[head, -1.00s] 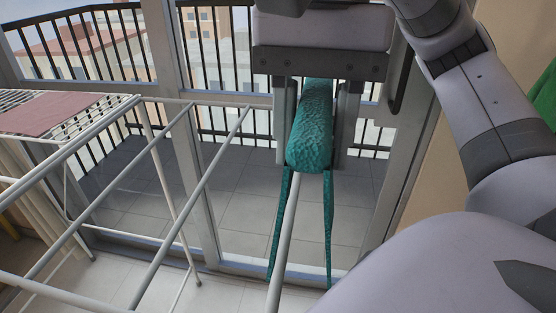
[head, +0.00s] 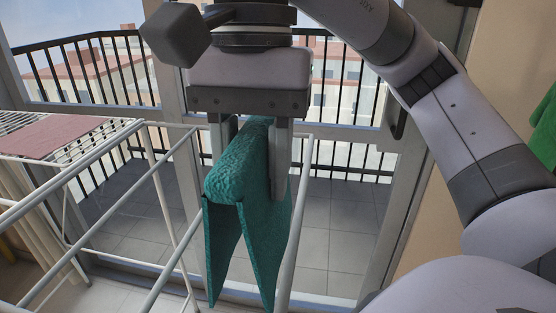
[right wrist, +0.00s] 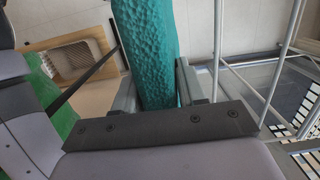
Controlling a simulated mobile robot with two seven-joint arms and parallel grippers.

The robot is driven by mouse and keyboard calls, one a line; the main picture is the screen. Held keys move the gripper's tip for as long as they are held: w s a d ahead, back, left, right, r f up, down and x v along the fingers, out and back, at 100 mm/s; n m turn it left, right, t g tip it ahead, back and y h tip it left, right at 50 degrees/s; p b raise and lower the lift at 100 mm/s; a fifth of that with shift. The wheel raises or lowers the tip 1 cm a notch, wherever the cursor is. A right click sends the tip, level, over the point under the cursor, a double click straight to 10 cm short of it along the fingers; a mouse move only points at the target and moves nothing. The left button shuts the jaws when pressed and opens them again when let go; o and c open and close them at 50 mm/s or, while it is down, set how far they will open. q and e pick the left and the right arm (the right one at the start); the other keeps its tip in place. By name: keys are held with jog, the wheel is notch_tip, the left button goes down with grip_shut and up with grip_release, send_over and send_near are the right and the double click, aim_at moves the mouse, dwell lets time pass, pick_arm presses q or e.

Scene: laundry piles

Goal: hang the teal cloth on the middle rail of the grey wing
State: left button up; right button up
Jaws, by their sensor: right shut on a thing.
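The teal cloth (head: 228,205) is folded over in an inverted V, with two flaps hanging down. My right gripper (head: 250,160) is shut on its upper part, one finger on each side. It also shows between the fingers in the right wrist view (right wrist: 145,50). The grey wing's rails run toward the camera. The cloth hangs between one rail (head: 178,255) on its left and another rail (head: 296,215) on its right, partly covering the left one. No rail shows between the flaps. I cannot tell which rail is the middle one. My left gripper is not in view.
A dusty-pink cloth (head: 65,148) lies on the rack at the left. A green cloth (head: 544,130) shows at the right edge. Glass doors and a balcony railing (head: 85,65) stand behind. A wicker basket (right wrist: 75,60) shows in the right wrist view.

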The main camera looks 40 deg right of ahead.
jog(key=shift+w+a+p, duration=1)
jog(key=shift+w+a, duration=1.1)
jog(key=shift+w, duration=0.55)
jog(key=b, duration=0.2)
send_over(180, 247)
notch_tip(180, 247, down, 4)
jog(key=shift+f, duration=0.1)
notch_tip(180, 247, down, 8)
jog(key=b, duration=0.6)
jog(key=shift+f+b, duration=0.3)
jog(key=shift+b, duration=0.05)
jog(key=shift+f, duration=0.25)
jog(key=shift+f+b, duration=0.45)
jog(key=shift+b, duration=0.1)
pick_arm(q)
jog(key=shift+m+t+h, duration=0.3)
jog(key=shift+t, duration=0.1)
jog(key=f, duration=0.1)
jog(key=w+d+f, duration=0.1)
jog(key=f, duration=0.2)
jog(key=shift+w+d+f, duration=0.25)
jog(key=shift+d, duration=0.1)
